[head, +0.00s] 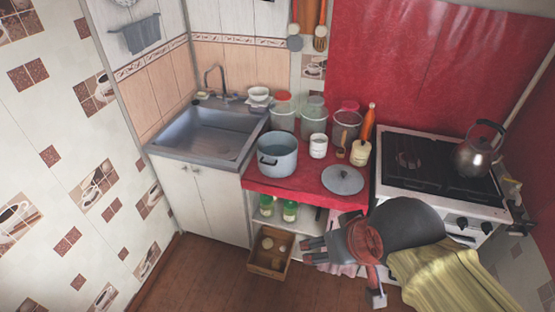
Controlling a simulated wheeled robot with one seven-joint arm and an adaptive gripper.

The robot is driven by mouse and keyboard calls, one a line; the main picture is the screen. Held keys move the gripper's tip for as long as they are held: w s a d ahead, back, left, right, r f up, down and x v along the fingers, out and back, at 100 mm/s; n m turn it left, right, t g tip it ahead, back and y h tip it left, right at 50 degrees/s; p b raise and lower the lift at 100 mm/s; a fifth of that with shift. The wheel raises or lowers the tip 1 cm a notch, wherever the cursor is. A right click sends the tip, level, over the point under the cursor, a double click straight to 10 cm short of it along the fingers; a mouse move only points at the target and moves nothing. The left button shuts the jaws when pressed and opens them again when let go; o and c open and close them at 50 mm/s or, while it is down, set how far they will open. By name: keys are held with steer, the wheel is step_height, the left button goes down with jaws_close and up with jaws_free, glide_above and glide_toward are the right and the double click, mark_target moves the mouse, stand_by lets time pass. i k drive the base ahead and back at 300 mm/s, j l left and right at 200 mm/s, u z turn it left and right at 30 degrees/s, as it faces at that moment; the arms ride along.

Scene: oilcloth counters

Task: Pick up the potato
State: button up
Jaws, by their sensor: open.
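A wooden crate (266,267) stands on the floor below the red-topped counter. A few small, pale brown, rounded things lie in it. One of them looks like a potato (268,243), but they are too small to tell apart with certainty. My gripper (308,250) is open at the end of my dark arm, in front of the lower shelf. In the picture it is just to the right of the crate, and I see nothing between its fingers. I cannot tell its height above the crate.
The red counter (290,187) carries a blue-grey pot (277,157), a lid (342,180), jars and a mug. A stove (440,172) with a kettle (478,153) is right; a sink (207,135) is left. A yellow-green cloth (450,275) hangs near my arm. Floor left of the crate is clear.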

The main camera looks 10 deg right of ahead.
mark_target(276, 262)
steer(key=i+l+u, duration=0.1)
steer(key=l+u, duration=0.65)
steer(key=i+j, duration=0.05)
steer(key=j, duration=0.05)
